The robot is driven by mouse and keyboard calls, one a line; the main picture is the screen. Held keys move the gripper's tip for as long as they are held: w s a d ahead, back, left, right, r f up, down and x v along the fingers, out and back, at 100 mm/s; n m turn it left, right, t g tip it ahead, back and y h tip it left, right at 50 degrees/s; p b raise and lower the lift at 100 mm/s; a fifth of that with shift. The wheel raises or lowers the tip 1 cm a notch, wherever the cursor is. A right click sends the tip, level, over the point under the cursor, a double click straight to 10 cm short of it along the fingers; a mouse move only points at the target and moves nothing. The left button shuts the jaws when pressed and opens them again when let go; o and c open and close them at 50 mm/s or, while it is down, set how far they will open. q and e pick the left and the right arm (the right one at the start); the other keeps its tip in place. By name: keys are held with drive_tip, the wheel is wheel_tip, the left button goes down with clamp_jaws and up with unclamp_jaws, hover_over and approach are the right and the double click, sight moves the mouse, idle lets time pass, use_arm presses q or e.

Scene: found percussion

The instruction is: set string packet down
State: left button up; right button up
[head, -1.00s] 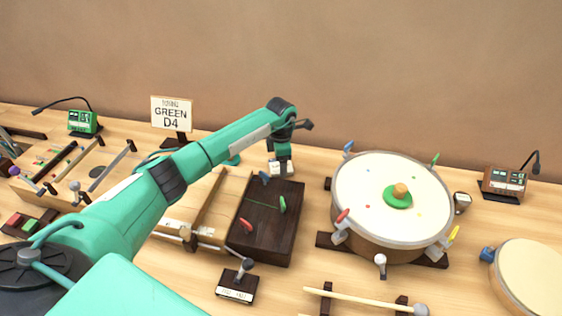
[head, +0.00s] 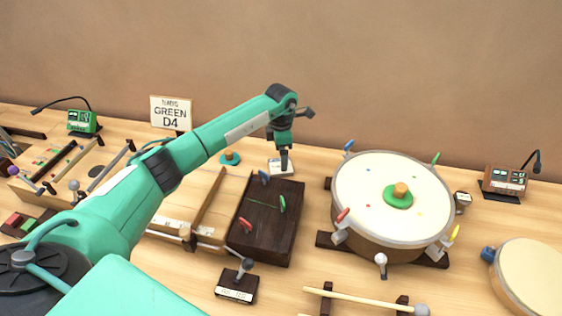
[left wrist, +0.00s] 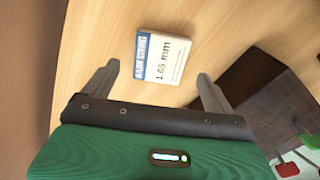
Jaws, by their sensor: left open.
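The string packet (left wrist: 161,58) is a small flat white packet with a blue band and dark print. In the left wrist view it lies on the wooden table, beyond and between the spread fingertips. My left gripper (left wrist: 157,85) is open and empty, with both fingers apart from the packet. In the head view the packet (head: 281,166) lies behind the dark wooden box, and my left gripper (head: 284,160) hangs above it, hiding part of it. My right gripper is not in view.
The dark box (head: 268,222) with coloured pegs stands just in front of the packet. A round drum (head: 376,208) with coloured tuning keys is to the right. A sign (head: 171,114) reading GREEN D4 stands to the left. A mallet (head: 360,299) lies at the front.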

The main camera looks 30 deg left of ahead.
use_arm(q)
wheel_tip(320, 180, up, 8)
drive_tip(key=shift+b, duration=0.4)
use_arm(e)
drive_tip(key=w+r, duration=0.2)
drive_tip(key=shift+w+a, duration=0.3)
